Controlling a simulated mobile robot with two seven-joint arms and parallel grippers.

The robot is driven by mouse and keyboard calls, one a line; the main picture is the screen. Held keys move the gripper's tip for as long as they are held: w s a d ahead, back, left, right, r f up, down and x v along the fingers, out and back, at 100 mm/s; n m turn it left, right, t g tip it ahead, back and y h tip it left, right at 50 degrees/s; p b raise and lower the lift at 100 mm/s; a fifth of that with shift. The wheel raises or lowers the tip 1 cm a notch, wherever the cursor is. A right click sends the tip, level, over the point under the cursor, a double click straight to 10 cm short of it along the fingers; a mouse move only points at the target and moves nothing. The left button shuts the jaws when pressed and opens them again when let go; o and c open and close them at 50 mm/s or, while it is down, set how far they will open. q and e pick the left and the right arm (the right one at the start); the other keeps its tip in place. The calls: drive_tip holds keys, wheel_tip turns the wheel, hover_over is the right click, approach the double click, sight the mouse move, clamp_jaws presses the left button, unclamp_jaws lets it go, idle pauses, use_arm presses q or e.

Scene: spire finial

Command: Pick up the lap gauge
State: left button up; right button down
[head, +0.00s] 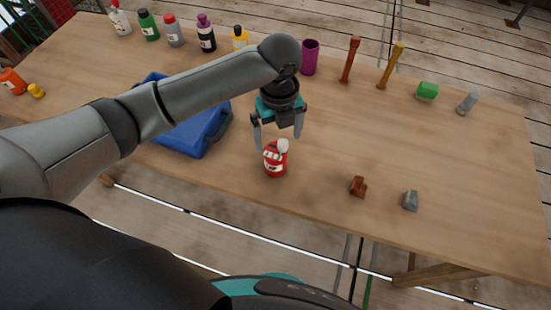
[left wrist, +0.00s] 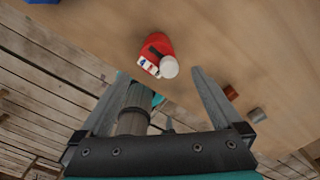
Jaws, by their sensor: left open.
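I cannot tell for sure which thing is the lap gauge. Two small pieces lie near the front edge on the right: a red-brown notched block (head: 358,187) and a grey wedge-like block (head: 411,201). Both also show small in the left wrist view, the red-brown block (left wrist: 231,93) and the grey block (left wrist: 257,115). My left gripper (head: 278,141) is open and empty, pointing down over a red bottle with a white cap (head: 274,166). In the left wrist view the red bottle (left wrist: 157,46) shows just beyond the fingertips. The two blocks are to the gripper's right.
On the wooden table (head: 470,170) are a blue case (head: 190,136) partly behind my arm, a purple cup (head: 310,57), two upright handled tools (head: 350,60), a green block (head: 427,91) and a grey piece (head: 467,103). Several bottles (head: 174,32) line the back left.

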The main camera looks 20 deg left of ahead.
sight(278, 151)
use_arm(q)
wheel_tip(278, 151, down, 5)
drive_tip(key=shift+f+b, duration=0.1)
drive_tip(key=shift+b, duration=0.3)
drive_tip(key=shift+a+f+b, duration=0.2)
drive_tip(key=shift+f+b, duration=0.1)
drive_tip(key=shift+f, duration=1)
drive_tip(key=shift+a+f+b, duration=0.15)
drive_tip(key=shift+f+b, duration=0.1)
drive_tip(key=shift+f, duration=1.05)
drive_tip(key=shift+c, duration=0.2)
drive_tip(key=c, duration=1.4)
drive_tip(key=shift+c, duration=0.2)
drive_tip(key=shift+r, duration=0.15)
